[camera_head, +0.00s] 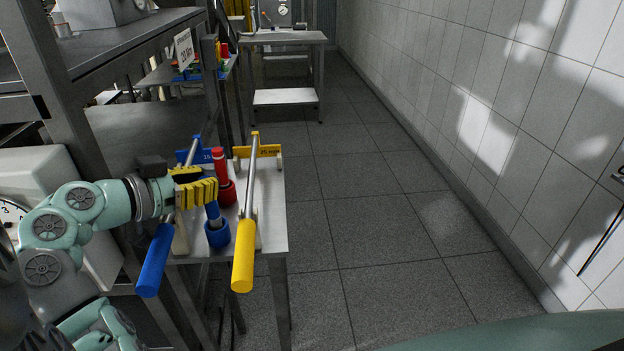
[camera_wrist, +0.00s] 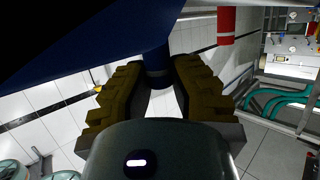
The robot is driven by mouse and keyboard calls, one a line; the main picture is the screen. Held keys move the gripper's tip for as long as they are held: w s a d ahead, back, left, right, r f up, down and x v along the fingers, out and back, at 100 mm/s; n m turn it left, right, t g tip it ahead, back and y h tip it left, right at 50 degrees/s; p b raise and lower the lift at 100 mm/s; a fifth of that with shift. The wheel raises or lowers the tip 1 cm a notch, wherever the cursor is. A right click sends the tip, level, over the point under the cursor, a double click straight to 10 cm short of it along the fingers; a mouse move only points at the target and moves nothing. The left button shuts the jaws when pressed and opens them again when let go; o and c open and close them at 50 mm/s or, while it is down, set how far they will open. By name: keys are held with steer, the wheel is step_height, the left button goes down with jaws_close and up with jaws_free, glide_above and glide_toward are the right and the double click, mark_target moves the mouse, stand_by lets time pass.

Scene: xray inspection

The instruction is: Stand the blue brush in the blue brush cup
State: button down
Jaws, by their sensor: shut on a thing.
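The blue brush (camera_head: 212,210) is upright in my gripper (camera_head: 211,189). The gripper's yellow ridged fingers are shut around it from the left. The blue brush cup (camera_head: 217,234) stands on the metal table directly below. The brush's lower end appears at or inside the cup's mouth; I cannot tell how deep it is or whether it touches the bottom. The brush's top is hidden by the fingers. In the wrist view the fingers (camera_wrist: 157,88) close on the dark blue brush shaft (camera_wrist: 157,62).
A red brush (camera_head: 219,162) stands in a red cup (camera_head: 226,192) just behind. A yellow-handled tool (camera_head: 243,255) lies right of the blue cup, and a blue-handled one (camera_head: 155,260) lies left, both overhanging the front of the small table (camera_head: 271,215). Open floor (camera_head: 370,220) is to the right.

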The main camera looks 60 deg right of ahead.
steer(key=shift+f+b, duration=0.7)
steer(key=c, duration=0.9)
jaws_free()
steer(key=shift+r, duration=0.1)
step_height(320, 180, up, 10)
steer(key=shift+f, duration=0.1)
